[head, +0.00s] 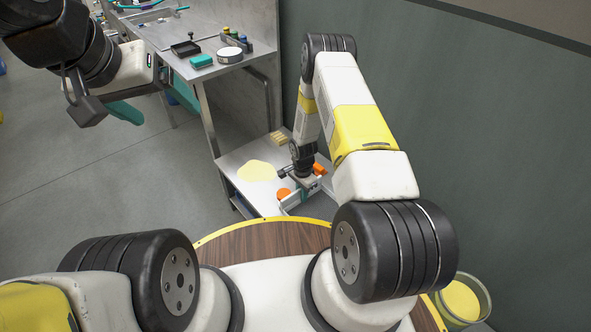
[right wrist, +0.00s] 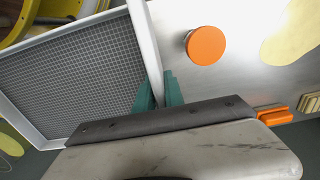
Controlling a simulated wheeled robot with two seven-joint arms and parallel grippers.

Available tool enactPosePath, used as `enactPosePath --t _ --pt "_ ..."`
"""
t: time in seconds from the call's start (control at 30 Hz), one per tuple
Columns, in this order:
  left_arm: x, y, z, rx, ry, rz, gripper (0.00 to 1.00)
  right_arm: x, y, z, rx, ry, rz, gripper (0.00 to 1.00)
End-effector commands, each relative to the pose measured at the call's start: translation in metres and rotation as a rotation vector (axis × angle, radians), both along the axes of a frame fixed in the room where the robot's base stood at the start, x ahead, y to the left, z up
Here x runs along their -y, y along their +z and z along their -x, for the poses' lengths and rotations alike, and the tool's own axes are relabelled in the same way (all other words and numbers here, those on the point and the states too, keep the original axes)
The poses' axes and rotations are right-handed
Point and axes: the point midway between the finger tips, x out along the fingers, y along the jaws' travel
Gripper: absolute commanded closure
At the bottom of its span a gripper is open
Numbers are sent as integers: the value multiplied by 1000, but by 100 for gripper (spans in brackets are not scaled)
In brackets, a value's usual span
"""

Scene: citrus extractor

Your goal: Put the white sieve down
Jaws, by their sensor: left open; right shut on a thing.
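The white sieve (right wrist: 62,88) has a white frame and grey mesh; it fills the left of the right wrist view. My right gripper (right wrist: 159,90) has its teal fingers shut on the sieve's white rim. In the head view the sieve (head: 296,199) shows as a white edge by the low metal table's right side, mostly hidden by my right arm and gripper (head: 306,184). I cannot tell whether it touches the table. My left gripper (head: 150,102) is open and empty at upper left, away from the sieve.
The low metal table (head: 236,158) holds a pale yellow flat patch (head: 257,171), an orange round piece (right wrist: 206,45), another orange object (right wrist: 274,116) and a small tan ribbed block (head: 279,138). A higher bench (head: 180,62) stands behind. A yellow-filled bucket (head: 460,302) is at lower right.

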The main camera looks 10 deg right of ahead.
Motion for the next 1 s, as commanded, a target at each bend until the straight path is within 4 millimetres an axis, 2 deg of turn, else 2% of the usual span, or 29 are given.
enactPosePath --t 0.73,0.77,0.83,1.0 --pt "0 0 0 0 0 0 16 0 -13 -1 1 0 -1 100" --pt "0 0 0 0 0 0 16 0 -13 0 1 0 -1 81" --pt "0 0 0 0 0 0 16 0 -13 0 1 0 -1 67" --pt "0 0 0 0 0 0 16 0 -13 0 1 -1 -1 65"
